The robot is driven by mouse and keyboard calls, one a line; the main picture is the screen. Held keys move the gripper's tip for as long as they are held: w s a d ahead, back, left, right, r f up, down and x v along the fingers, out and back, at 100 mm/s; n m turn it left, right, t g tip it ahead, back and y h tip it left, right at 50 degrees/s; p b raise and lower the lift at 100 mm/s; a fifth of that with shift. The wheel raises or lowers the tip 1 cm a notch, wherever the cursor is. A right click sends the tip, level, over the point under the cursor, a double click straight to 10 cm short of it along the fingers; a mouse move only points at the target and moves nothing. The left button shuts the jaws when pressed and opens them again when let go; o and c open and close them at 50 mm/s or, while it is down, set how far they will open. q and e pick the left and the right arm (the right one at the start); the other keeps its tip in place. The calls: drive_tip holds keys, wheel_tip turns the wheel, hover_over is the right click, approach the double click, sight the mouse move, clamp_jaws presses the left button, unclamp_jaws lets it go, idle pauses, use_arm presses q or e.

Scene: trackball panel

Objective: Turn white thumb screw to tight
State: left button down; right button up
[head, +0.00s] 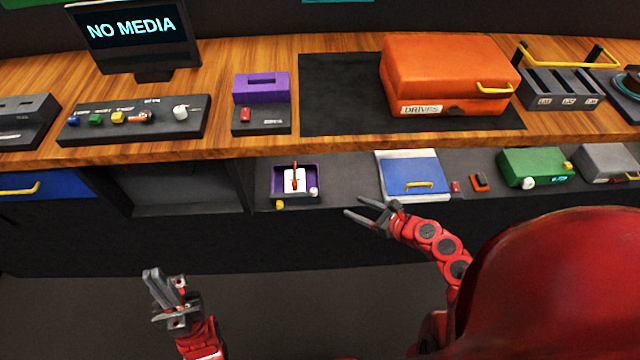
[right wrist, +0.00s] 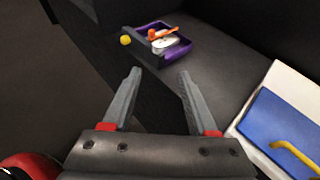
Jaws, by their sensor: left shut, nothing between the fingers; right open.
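A purple-lined tray unit (head: 275,172) is on the lower shelf. It holds a white block with a red-orange lever (head: 294,178). A small white knob (head: 313,191) is at its front right corner and a yellow knob (head: 280,205) at its front left. I cannot tell for sure which white knob is the thumb screw, or its setting. My right gripper (head: 353,206) is open and empty, right of the tray unit and apart from it. In the right wrist view, the tray unit (right wrist: 139,44) is beyond the fingertips (right wrist: 159,73). My left gripper (head: 153,273) is shut and empty, low at the left.
A blue-lidded white box (head: 412,165) is right of the tray. A green box (head: 530,165) with another white knob (head: 528,183) is farther right. The wooden counter (head: 345,146) overhangs the shelf; a control panel (head: 140,127) with a white knob (head: 181,112) stands on it.

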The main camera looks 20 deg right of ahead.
sight(315, 191)
drive_tip(key=p+x, duration=0.1)
drive_tip(key=x, duration=1.4)
drive_tip(key=shift+a, duration=0.15)
drive_tip(key=shift+w+a+f, duration=0.2)
drive_tip(key=shift+w+a, duration=0.2)
drive_tip(key=shift+w, duration=0.15)
clamp_jaws()
